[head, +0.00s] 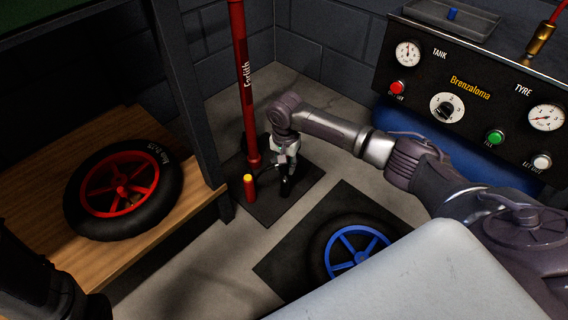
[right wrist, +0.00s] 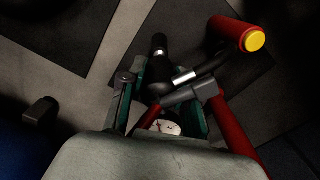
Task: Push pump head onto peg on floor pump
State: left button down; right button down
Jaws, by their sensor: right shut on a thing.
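The floor pump (head: 244,90) stands upright on a dark base plate, with a tall red barrel marked Forlith. A short red peg with a yellow top (head: 249,189) stands beside the barrel; it also shows in the right wrist view (right wrist: 236,33). My right gripper (head: 286,172) is low over the base, just right of the peg. It is shut on the black pump head (right wrist: 158,82), which has a hose with a silver collar. The pump head is apart from the yellow top and off to its side. Fingers partly hide it.
A wheel with red spokes (head: 122,185) lies on a wooden bench (head: 185,222) at left. A blue-spoked wheel (head: 352,248) lies on a dark mat in front. A Brenzaloma panel (head: 470,82) with gauges and buttons stands at right. A dark post (head: 187,90) rises near the pump.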

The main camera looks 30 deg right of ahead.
aim_at(285, 171)
jog(key=shift+f, duration=1.7)
dwell(0.6)
jog(key=c, duration=0.7)
grip_release()
jog(key=shift+c, duration=0.2)
